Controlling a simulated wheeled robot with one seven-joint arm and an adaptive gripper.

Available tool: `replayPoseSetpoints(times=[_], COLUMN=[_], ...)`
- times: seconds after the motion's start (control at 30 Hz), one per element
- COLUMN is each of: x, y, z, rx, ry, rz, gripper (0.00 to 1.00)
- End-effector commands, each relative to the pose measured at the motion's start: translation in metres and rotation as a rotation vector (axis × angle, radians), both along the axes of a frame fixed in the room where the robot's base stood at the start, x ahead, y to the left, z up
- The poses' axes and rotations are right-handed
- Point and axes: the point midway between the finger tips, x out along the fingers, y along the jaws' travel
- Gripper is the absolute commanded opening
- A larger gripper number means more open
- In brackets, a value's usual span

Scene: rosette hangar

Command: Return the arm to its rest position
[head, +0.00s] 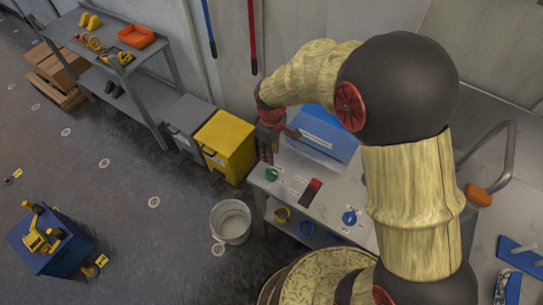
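My arm (410,190) rises from the lower right in pale, wood-grained segments with dark joints. It bends over to the left at the top. My gripper (276,152), dark and red, hangs at the arm's far end above the left back part of the grey workbench (340,205). It is in front of the left end of a blue box (325,135). I see no object held in it. Its fingertips are small and dark here, so their opening is unclear.
The bench carries a green knob (271,174), a red-and-black switch (312,190) and a blue knob (349,217). A yellow bin (226,145) and a white bucket (231,221) stand to its left. A bent grey rail (500,150) is at right.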

Motion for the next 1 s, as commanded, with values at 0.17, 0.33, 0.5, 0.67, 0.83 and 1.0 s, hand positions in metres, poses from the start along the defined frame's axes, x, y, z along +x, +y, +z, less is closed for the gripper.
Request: replayPoseSetpoints(times=[0.17,0.33,0.5,0.67,0.83,1.0], x=[0.000,0.000,0.000,-0.001,-0.037,-0.070], y=[0.000,0.000,0.000,0.000,-0.011,-0.029], z=[0.001,0.001,0.001,0.001,-0.006,0.029], rx=[0.000,0.000,0.000,-0.001,-0.031,-0.032], ry=[0.000,0.000,0.000,0.005,0.075,0.064], rz=[0.000,0.000,0.000,-0.048,-0.205,-0.375], gripper=[0.29,0.29,0.29,0.29,0.29,0.29])
